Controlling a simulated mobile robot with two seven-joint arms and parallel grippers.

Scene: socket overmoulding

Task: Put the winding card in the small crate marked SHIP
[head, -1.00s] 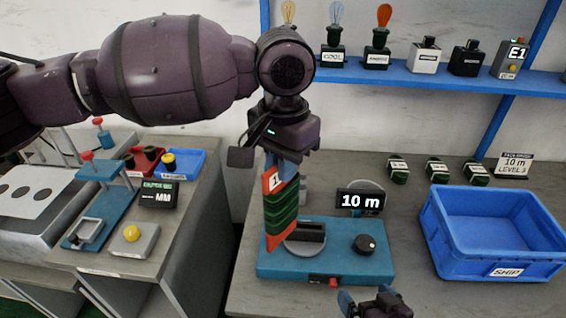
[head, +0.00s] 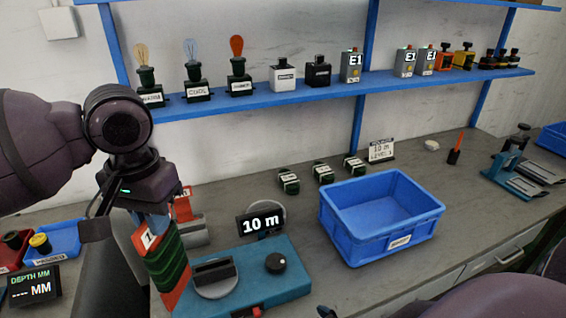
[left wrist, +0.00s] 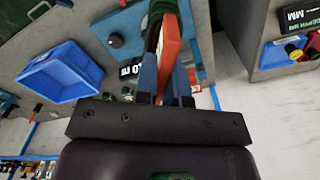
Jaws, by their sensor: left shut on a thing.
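The winding card (head: 168,268) is an orange-red plate marked 1, wound with green wire. My left gripper (head: 153,222) is shut on its upper end and holds it nearly upright, slightly tilted, at the left of the teal winding device. The card also shows between the fingers in the left wrist view (left wrist: 172,45). The small blue crate (head: 345,230) stands open on the bench to the right of the device, apart from the card. It looks empty and has a white label on its front. Only a dark tip of my right gripper (head: 326,312) shows at the bottom edge.
The teal device (head: 270,268) with a knob and a 10 m display (head: 261,223) lies between card and crate. A blue shelf (head: 290,98) carries bulbs and boxes.

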